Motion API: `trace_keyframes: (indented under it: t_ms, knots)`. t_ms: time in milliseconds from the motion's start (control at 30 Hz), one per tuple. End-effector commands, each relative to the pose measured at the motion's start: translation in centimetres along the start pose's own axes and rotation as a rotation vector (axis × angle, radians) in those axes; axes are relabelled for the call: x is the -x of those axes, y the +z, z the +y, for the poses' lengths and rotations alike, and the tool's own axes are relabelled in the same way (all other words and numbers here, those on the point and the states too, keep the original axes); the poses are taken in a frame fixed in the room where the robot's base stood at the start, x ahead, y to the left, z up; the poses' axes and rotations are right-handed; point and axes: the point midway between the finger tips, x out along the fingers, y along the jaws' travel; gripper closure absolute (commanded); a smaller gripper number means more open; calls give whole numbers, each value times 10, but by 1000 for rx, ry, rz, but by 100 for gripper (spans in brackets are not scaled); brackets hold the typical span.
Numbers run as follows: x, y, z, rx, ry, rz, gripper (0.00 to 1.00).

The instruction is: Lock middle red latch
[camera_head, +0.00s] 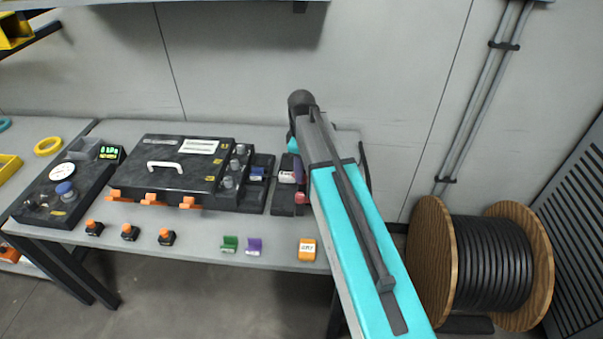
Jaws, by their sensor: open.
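A black case (170,169) with a white handle stands on the grey table. Three orange-red latches stick out along its front edge: left (114,195), middle (151,200) and right (188,203). All three project forward and slightly down; I cannot tell how firmly each is engaged. A small dark device (284,201) to the right of the case carries a red piece (300,196), partly covered by my arm. My arm reaches in from the lower right, well to the right of the latches. My gripper is hidden behind the arm.
Several orange-topped black buttons (130,232) stand in front of the case. Green (230,243), purple (254,246) and orange (307,249) blocks sit near the table's front edge. A gauge panel (62,189) is at left. A cable reel (480,262) stands at right.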

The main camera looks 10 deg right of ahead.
Motion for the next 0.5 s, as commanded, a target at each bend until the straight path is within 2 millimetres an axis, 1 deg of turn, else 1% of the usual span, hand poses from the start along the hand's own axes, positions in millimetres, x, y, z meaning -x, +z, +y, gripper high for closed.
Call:
trace_keyframes:
  t_ms: [500]
  knots:
    - [58,0,1,0,3,1,58]
